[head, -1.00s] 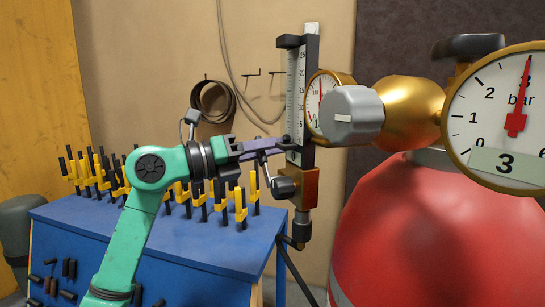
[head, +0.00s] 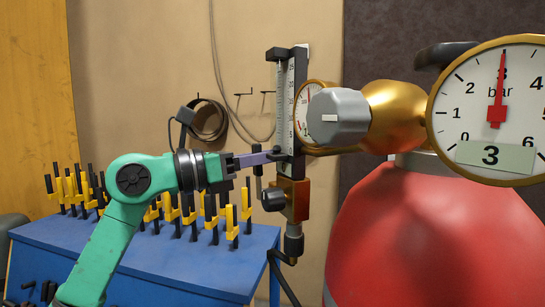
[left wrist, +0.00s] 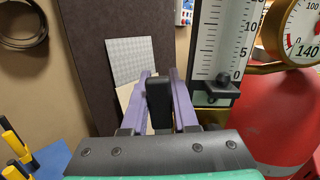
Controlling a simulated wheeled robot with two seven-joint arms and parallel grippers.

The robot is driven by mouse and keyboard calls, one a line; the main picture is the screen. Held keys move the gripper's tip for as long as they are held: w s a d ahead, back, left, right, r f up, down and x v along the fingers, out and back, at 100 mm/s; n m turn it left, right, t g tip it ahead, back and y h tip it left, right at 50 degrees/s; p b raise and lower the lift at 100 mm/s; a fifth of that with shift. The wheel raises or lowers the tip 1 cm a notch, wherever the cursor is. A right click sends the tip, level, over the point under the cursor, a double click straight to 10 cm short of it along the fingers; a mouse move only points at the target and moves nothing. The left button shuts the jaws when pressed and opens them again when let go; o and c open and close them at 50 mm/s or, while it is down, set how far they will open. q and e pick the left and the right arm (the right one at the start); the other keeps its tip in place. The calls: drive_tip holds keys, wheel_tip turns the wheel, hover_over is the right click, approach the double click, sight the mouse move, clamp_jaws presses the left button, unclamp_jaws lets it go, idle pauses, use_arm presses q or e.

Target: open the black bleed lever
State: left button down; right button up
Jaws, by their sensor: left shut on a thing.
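The black bleed lever (head: 257,185) stands roughly upright beside the brass block (head: 291,197) under the tall flow scale (head: 288,110). My left gripper (head: 276,156) reaches in from the left, and its purple fingers are at the lever's top. In the left wrist view the lever (left wrist: 159,103) is between the two fingers (left wrist: 162,76), which are shut on it. My right gripper is in neither view.
A silver knob (head: 338,117) and gold regulator body (head: 395,108) are right of the scale. The big gauge (head: 494,112) reads about 3 bar above the red cylinder (head: 420,240). A blue bench (head: 140,255) with yellow-and-black clamps (head: 190,210) stands behind my arm.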

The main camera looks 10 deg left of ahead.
use_arm(q)
drive_tip(key=shift+d+f, duration=0.1)
drive_tip(key=shift+f, duration=0.1)
drive_tip(key=c, duration=0.7)
unclamp_jaws()
drive_tip(key=shift+w+a, duration=0.2)
drive_tip(key=shift+w, duration=0.05)
drive_tip(key=shift+s+r, duration=0.1)
